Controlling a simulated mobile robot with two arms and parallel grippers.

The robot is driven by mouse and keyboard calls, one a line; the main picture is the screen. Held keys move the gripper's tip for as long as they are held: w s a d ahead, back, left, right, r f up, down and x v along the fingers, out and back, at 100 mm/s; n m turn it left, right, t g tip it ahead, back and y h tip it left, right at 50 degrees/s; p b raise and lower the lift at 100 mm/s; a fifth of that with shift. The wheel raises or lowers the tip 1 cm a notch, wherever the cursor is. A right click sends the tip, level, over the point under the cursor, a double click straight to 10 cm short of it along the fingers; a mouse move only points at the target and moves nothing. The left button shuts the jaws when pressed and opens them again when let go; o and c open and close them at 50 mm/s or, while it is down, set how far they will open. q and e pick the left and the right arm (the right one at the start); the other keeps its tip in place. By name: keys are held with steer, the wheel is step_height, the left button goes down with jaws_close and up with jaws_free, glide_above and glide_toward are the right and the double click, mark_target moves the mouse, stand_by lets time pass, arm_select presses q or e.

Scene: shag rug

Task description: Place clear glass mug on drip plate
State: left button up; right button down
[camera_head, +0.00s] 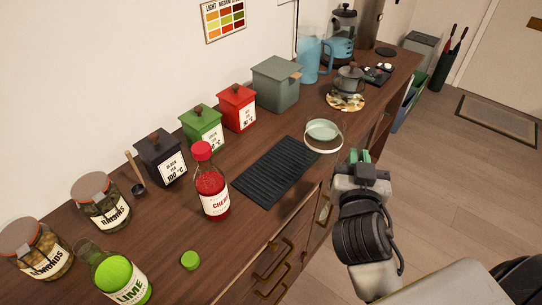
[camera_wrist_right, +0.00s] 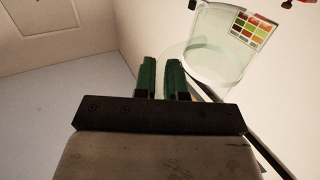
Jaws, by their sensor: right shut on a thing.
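The clear glass mug (camera_head: 323,131) shows in the head view above the counter, just right of the drip plate's far end. The drip plate (camera_head: 278,172) is a black ribbed rectangle lying flat on the counter, with nothing on it. My right gripper (camera_head: 359,156), with green fingers, is at the counter's front edge and shut on the mug, apparently by its handle side. In the right wrist view the mug (camera_wrist_right: 222,48) is beyond the fingertips (camera_wrist_right: 164,76); the exact grip is hard to see through the glass. My left gripper is not in view.
Behind the plate stand a red canister (camera_head: 237,107), a green canister (camera_head: 203,128) and a grey-green box (camera_head: 276,84). A red-capped cherry bottle (camera_head: 211,185) stands left of the plate. A teapot (camera_head: 348,82) sits on a round trivet (camera_head: 345,102) beyond the mug.

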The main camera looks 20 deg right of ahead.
steer(key=shift+s+r, duration=0.1)
steer(key=shift+r, duration=0.05)
steer(key=w+f+b, duration=0.1)
steer(key=b, duration=0.1)
steer(key=w+a+f+b, duration=0.1)
steer(key=b, duration=0.1)
steer(key=shift+w+a+f+b, duration=0.15)
steer(key=shift+w+a+b, duration=0.15)
steer(key=shift+w+b, duration=0.1)
steer(key=shift+w+a+f, duration=0.8)
steer(key=shift+w+f, duration=0.4)
steer(key=shift+f, duration=0.2)
steer(key=shift+w+a+f, duration=0.75)
steer(key=shift+w+f, duration=0.4)
steer(key=shift+f, duration=0.3)
steer(key=shift+w+a+f, duration=0.8)
steer(key=shift+w+f, duration=0.4)
steer(key=shift+f, duration=0.2)
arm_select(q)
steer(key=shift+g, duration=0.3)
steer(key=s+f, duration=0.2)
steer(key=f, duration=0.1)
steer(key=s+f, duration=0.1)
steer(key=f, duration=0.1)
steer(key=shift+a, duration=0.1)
